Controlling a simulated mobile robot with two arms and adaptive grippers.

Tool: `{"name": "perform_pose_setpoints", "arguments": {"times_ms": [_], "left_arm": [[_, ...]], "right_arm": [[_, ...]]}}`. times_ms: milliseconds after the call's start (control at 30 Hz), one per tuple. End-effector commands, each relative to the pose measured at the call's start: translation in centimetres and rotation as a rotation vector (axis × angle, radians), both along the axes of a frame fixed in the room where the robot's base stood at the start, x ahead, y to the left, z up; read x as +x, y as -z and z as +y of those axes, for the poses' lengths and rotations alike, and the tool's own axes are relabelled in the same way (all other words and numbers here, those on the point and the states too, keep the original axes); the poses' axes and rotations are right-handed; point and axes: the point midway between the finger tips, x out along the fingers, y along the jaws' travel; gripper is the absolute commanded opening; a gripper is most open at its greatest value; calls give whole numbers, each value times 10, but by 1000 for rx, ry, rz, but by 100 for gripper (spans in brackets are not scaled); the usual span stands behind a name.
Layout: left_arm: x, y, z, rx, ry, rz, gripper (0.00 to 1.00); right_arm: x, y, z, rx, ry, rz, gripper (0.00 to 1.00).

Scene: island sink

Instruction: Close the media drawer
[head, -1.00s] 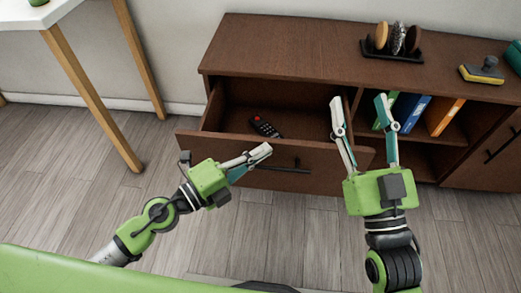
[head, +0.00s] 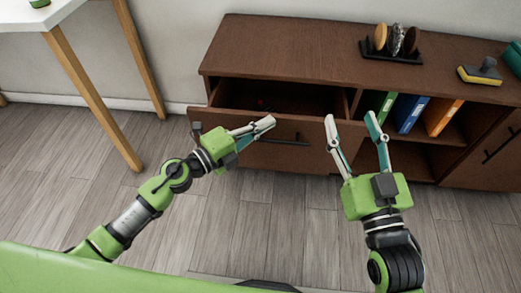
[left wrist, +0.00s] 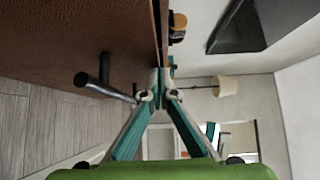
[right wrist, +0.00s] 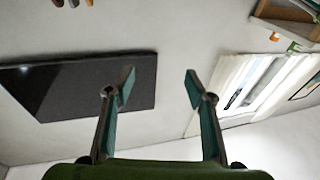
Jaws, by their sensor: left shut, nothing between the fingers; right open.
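The media drawer (head: 215,127) is the wide brown drawer at the left of the low cabinet (head: 290,62). It is partly open, with a gap between its front and the cabinet top. Its dark bar handle (head: 290,141) shows on the front and also in the left wrist view (left wrist: 104,88). My left gripper (head: 270,122) is shut and empty, with its fingertips at the drawer front near the handle; I cannot tell whether they touch. My right gripper (head: 349,117) is open and empty, in front of the drawer's right end. A dark remote inside is mostly hidden.
An open shelf with blue (head: 411,114) and orange (head: 443,117) binders is right of the drawer. A white table (head: 40,14) is at left. The floor in front is clear.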

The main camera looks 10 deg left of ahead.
Motion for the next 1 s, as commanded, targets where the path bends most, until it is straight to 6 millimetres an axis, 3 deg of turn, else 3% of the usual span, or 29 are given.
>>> {"name": "perform_pose_setpoints", "arguments": {"times_ms": [33, 200, 433, 667, 1000], "left_arm": [[15, -2, 0, -1, -4, -5, 0], [52, 0, 0, 0, -2, -3, 0], [89, 1, 0, -1, -2, -1, 0], [105, 1, 0, 0, 0, 0, 0], [107, 0, 0, 0, 0, 0, 0]], "right_arm": [[0, 1, 0, 0, 0, 2, 50], [-2, -10, 1, 13, -3, -50, 50], [-9, -37, 3, 48, -11, -180, 50], [-15, -53, 3, 69, -15, -254, 50], [-16, -56, 3, 73, -15, -265, 50]]}}
